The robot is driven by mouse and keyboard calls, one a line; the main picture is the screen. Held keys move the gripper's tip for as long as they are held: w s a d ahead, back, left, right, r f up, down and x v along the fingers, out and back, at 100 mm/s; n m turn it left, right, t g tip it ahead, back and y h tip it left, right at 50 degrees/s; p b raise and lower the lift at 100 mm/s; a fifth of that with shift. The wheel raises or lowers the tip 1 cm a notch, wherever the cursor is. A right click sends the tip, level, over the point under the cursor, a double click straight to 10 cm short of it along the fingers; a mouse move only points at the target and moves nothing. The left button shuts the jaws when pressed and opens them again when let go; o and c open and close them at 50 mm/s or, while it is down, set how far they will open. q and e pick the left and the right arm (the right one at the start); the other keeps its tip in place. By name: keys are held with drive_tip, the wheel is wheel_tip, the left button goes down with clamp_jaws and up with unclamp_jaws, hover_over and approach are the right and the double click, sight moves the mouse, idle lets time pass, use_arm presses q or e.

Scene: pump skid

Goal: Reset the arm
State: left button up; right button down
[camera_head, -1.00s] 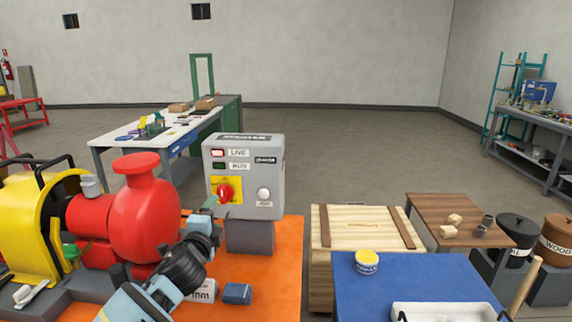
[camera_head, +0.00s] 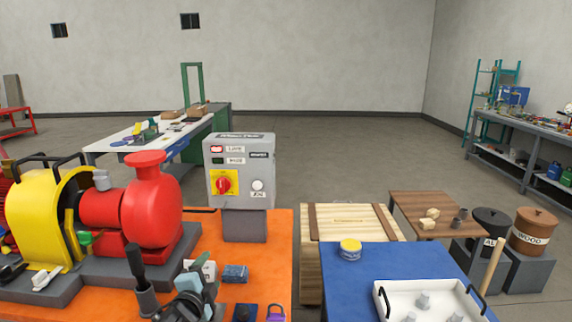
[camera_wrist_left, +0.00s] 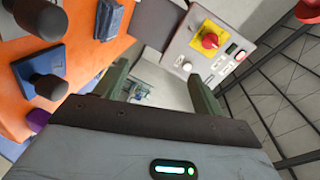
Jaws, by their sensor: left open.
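My left gripper (camera_head: 197,270) is open and empty over the orange skid top, low in the head view. It stands in front of and below the grey control box (camera_head: 240,170) and does not touch it. In the left wrist view the two dark green fingers (camera_wrist_left: 160,88) are spread apart with nothing between them. The box carries a red knob on a yellow plate (camera_head: 224,183), which also shows in the wrist view (camera_wrist_left: 209,40). My right gripper is not in view.
The red pump (camera_head: 150,212) and yellow guard (camera_head: 32,230) stand left of my arm. A dark upright handle (camera_head: 140,283) is close beside it. A blue block (camera_head: 236,274) lies to its right. A wooden crate (camera_head: 345,222) and blue table (camera_head: 400,262) are further right.

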use_arm(q)
drive_tip(key=s+d+f+n+g+h, duration=0.15)
drive_tip(key=s+f+n+g, duration=0.4)
drive_tip(key=s+f, duration=1.4)
drive_tip(key=s+a+f+n, duration=0.1)
drive_tip(key=s+f+n, duration=0.2)
drive_tip(key=s, duration=0.8)
drive_tip(key=s+a+f+n+g+y, duration=0.1)
drive_tip(key=s+n, duration=0.4)
drive_tip(key=s, duration=0.6)
wheel_tip(320, 180, down, 3)
drive_tip(key=shift+a+r, duration=0.15)
drive_tip(key=shift+a, duration=0.35)
drive_tip(key=shift+n, duration=0.25)
drive_tip(key=shift+c, duration=0.4)
